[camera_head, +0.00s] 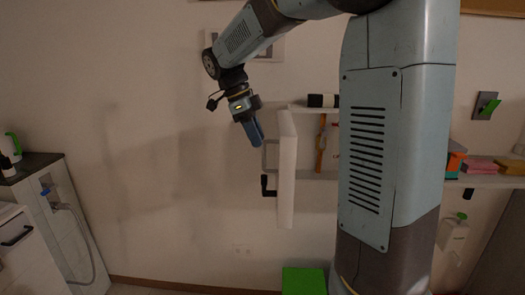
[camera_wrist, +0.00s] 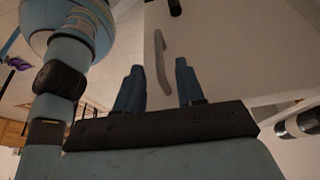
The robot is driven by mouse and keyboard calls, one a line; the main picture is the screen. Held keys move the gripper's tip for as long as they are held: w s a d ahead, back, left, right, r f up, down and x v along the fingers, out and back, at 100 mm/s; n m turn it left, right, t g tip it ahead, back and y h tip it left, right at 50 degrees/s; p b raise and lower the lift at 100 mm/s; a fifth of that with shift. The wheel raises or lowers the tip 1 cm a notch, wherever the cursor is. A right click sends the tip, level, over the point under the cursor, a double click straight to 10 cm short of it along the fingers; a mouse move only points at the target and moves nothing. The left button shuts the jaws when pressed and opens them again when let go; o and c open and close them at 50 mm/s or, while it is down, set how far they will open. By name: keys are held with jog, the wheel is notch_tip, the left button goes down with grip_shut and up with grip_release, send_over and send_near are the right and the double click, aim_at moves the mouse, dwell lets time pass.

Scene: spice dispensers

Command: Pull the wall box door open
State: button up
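The white wall box door (camera_head: 286,170) is seen nearly edge-on in the head view, swung out from the wall, with the box interior (camera_head: 312,140) showing to its right. A grey bar handle (camera_head: 265,157) and a black latch (camera_head: 267,187) are on its left face. My gripper (camera_head: 257,140) is at the upper end of the handle. In the wrist view, the two blue fingers of my gripper (camera_wrist: 158,66) are apart and the grey handle (camera_wrist: 162,60) appears between them, in front of the pale door face (camera_wrist: 215,45). I cannot tell whether they touch.
A black-and-white cylinder (camera_head: 323,100) lies on top of the box. My arm column hides part of the box's right side. A counter with a hose (camera_head: 70,210) stands at the left, and a green bin (camera_head: 304,281) is below. The wall left of the door is clear.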

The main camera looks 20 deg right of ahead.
jog(key=v, duration=0.6)
jog(key=shift+r, duration=0.35)
jog(key=shift+d, duration=0.1)
